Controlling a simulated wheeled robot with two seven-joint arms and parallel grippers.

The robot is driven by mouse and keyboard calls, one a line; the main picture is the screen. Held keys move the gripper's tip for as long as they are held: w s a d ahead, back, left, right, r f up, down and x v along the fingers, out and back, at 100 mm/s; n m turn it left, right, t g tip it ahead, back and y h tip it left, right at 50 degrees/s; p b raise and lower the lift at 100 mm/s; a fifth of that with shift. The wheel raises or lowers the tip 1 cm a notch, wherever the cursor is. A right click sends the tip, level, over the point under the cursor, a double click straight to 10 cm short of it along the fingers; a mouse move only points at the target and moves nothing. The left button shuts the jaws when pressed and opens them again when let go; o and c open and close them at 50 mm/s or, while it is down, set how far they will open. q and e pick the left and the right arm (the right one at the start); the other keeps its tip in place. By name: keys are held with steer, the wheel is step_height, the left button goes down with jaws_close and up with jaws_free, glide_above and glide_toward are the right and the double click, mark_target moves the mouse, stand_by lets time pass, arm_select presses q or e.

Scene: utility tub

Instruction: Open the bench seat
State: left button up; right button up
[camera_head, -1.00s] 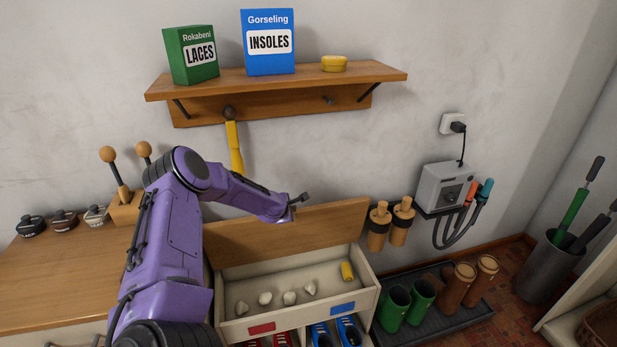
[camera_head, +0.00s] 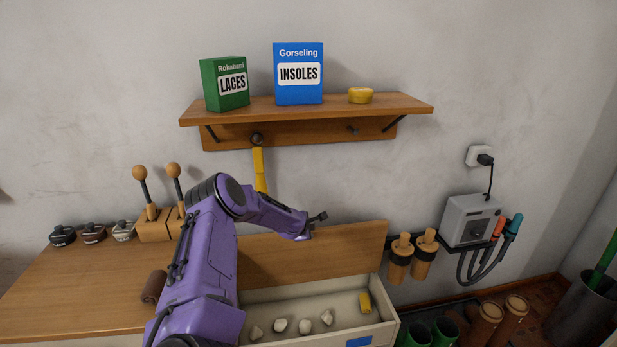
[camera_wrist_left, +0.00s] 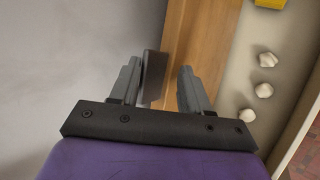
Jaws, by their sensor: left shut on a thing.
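The bench seat lid (camera_head: 350,246) is a wooden panel, raised to a steep tilt at the back of the open bench box (camera_head: 391,318). My left gripper (camera_head: 318,223) is at the lid's upper edge, shut on it. In the left wrist view the lid (camera_wrist_left: 182,40) runs up between the fingers of the left gripper (camera_wrist_left: 162,85). Inside the box lie several pale lumps (camera_head: 280,325) and a yellow object (camera_head: 365,303). My purple arm hides the lid's left part and the box's left end. My right gripper is not in view.
A wall shelf (camera_head: 300,108) with boxes and a hanging yellow shoehorn (camera_head: 259,170) is above the lid. A wooden counter (camera_head: 90,290) with dark-knobbed pots and two ball-topped levers (camera_head: 141,175) is at left. A grey wall unit (camera_head: 470,220) and boots (camera_head: 490,315) are right.

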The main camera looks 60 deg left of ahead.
arm_select(q)
steer(key=shift+s+f, duration=0.25)
steer(key=shift+f, duration=0.1)
steer(key=p+v, duration=0.7)
steer(key=v, duration=0.3)
steer(key=shift+r, duration=0.55)
steer(key=shift+d, duration=0.1)
